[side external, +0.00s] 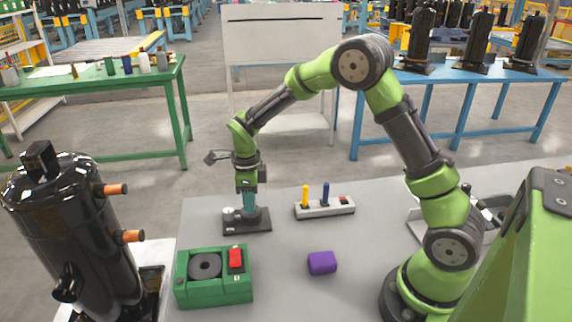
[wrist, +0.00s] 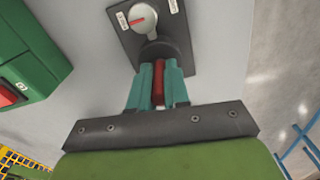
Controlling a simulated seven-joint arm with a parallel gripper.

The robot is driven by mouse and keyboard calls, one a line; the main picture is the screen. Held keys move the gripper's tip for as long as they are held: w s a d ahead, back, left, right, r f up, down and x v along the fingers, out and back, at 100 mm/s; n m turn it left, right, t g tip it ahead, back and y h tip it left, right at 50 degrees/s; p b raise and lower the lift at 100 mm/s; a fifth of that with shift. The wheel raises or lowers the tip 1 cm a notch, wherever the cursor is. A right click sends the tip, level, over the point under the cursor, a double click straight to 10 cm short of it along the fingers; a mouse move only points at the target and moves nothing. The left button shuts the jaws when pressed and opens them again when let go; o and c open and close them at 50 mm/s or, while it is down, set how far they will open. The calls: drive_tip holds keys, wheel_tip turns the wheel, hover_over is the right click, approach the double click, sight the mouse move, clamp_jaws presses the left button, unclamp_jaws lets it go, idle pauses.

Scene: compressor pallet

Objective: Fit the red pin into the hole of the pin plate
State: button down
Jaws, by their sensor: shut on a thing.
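My gripper (side external: 249,213) points down with its teal fingers low over a dark plate at the left of the grey table. In the wrist view its fingers (wrist: 160,78) are shut on the red pin (wrist: 158,84). The pin's far end meets a dark round boss (wrist: 160,50) on that plate; I cannot tell whether it sits inside it. What looks like the pin plate (side external: 318,211) is a pale block to the right, apart from my gripper. A yellow pin (side external: 305,196) and a blue pin (side external: 325,194) stand upright in it, with a small red and dark patch at its right end.
The dark plate (side external: 236,229) also carries a white knob with a red mark (wrist: 142,21). A green box with a red switch (side external: 236,260) and a purple block (side external: 322,263) lie nearer the camera. A black compressor (side external: 75,230) stands at left. Bare table separates these.

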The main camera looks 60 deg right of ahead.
drive_tip(key=shift+f, duration=0.15)
drive_tip(key=c, duration=1.1)
unclamp_jaws()
